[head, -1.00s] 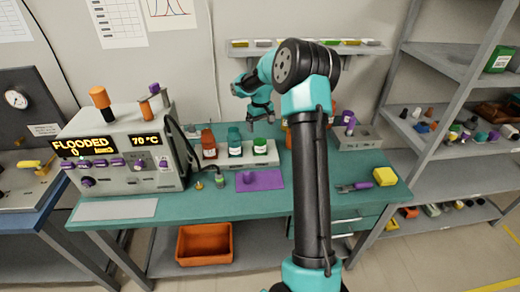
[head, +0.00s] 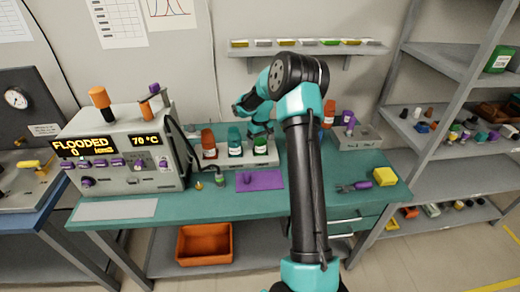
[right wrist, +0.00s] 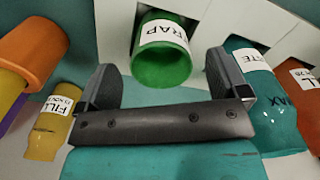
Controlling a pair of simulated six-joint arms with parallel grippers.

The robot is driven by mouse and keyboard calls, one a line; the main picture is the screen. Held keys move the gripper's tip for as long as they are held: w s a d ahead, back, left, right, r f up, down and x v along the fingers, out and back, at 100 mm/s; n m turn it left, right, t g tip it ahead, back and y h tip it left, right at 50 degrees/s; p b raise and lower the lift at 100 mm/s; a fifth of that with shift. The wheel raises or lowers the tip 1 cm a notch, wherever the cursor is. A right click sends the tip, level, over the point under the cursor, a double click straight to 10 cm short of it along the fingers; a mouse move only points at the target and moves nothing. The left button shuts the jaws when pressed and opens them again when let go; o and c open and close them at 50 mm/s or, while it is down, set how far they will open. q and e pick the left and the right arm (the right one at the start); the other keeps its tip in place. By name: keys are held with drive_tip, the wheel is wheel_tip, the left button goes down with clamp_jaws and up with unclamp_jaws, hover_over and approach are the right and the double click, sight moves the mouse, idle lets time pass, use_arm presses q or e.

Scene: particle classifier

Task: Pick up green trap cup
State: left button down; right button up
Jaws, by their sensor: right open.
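The green trap cup (head: 260,147) stands at the right end of a row in a pale rack on the bench. In the right wrist view the green cup (right wrist: 163,68), with a white label reading TRAP, lies just beyond and between my open fingers. My right gripper (right wrist: 166,82) is open with nothing between its pads. In the head view the right gripper (head: 262,130) is right behind and above the green cup, partly hidden by it. I cannot tell whether a finger touches it. My left gripper is not in view.
A teal cup (head: 235,143) stands close beside the green one, with an orange-red cup (head: 209,145) beyond it. A yellow labelled container (right wrist: 52,125) is near the other finger in the wrist view. The machine (head: 125,150) is at the left; a purple mat (head: 262,181) lies in front.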

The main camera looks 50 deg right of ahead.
sight(260, 142)
wheel_tip(260, 142, down, 4)
drive_tip(key=shift+w+f, duration=0.1)
idle(0.5)
drive_tip(key=c, duration=1)
wheel_tip(260, 142, up, 10)
drive_tip(key=shift+r, duration=0.1)
idle(0.6)
